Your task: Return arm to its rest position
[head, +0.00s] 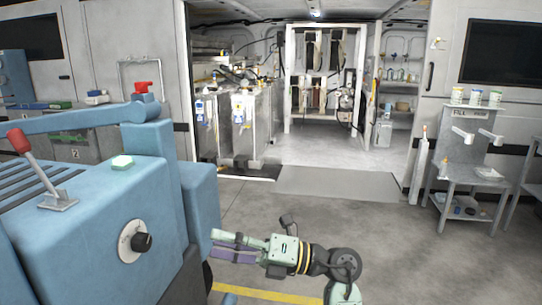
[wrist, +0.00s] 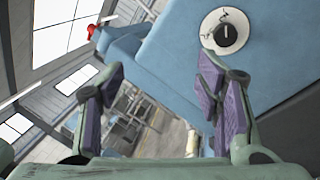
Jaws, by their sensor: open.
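My gripper (head: 217,245) is at the lower middle of the head view, close to the right side of a blue machine (head: 80,225). Its fingers point left toward the machine. In the wrist view the two purple-padded fingers of my gripper (wrist: 160,82) stand wide apart with nothing between them. The machine's black knob (wrist: 227,35) on a white round plate lies beyond the right finger, apart from it. The same knob (head: 141,242) shows on the machine's front in the head view.
A grey stand (head: 465,180) with cans on top is at the right. A yellow line (head: 265,294) crosses the floor. Open floor (head: 400,240) lies to the right of my arm.

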